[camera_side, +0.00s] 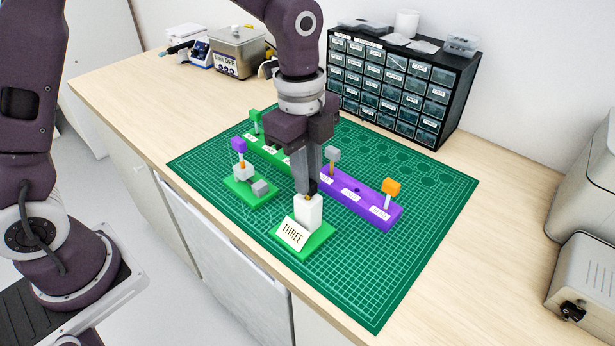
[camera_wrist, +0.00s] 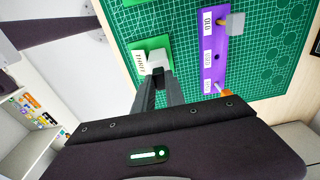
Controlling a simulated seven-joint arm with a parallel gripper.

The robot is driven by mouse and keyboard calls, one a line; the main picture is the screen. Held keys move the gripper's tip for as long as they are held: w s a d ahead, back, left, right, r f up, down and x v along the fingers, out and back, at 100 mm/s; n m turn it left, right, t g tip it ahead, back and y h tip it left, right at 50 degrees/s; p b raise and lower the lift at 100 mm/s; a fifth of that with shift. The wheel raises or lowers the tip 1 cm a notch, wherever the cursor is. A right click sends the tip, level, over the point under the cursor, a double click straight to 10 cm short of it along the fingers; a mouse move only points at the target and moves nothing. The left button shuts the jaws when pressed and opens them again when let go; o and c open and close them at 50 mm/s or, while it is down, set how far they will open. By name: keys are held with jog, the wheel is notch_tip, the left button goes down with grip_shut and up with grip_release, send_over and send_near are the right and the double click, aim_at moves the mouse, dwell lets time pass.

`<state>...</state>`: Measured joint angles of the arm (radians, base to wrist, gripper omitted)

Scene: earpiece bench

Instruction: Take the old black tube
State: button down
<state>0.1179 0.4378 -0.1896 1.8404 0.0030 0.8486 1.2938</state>
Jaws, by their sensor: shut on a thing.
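My gripper (camera_side: 308,187) points straight down over a white block (camera_side: 309,212) on a small green base with a sign reading THREE (camera_side: 292,233). Its fingers are closed together just at the top of the block. A small dark piece with a bit of orange shows at the fingertips; I take it as the black tube (camera_side: 313,187), mostly hidden by the fingers.
A purple rack (camera_side: 352,202) behind holds a grey-topped piece (camera_side: 332,154) and an orange-topped piece (camera_side: 390,187). A green rack (camera_side: 268,152) has a green-topped piece (camera_side: 255,115). A small green stand (camera_side: 247,193) holds a purple-topped piece (camera_side: 238,145). The mat's right side is clear.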

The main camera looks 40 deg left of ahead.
jog(key=shift+r, duration=0.8)
jog(key=shift+r, duration=2.5)
